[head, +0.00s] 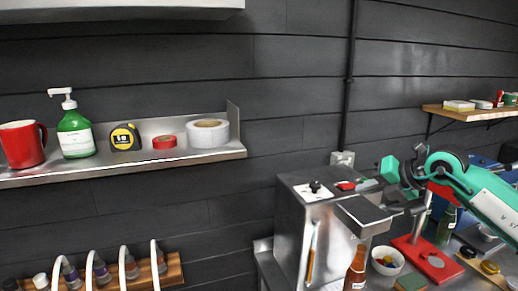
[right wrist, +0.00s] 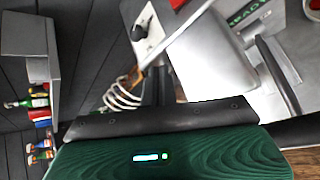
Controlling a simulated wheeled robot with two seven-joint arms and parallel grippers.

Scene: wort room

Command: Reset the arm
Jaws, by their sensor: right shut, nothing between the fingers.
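My right arm (head: 490,205), teal and white with dark joints, reaches in from the right edge in the head view. My right gripper (head: 368,213) is shut and empty, in front of the right side of the steel machine (head: 290,225). I cannot tell how far it is from the machine. In the right wrist view, the gripper's dark green body (right wrist: 220,155) with a small lit display fills the bottom. My left gripper is in neither view.
A wall shelf (head: 225,152) holds a red mug (head: 20,145), green pump bottle (head: 75,135), tape measure (head: 124,138) and tape rolls. Below the right arm are a brown bottle (head: 356,270), white bowl (head: 386,262) and red stand (head: 428,262). A wooden shelf (head: 450,115) is at right.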

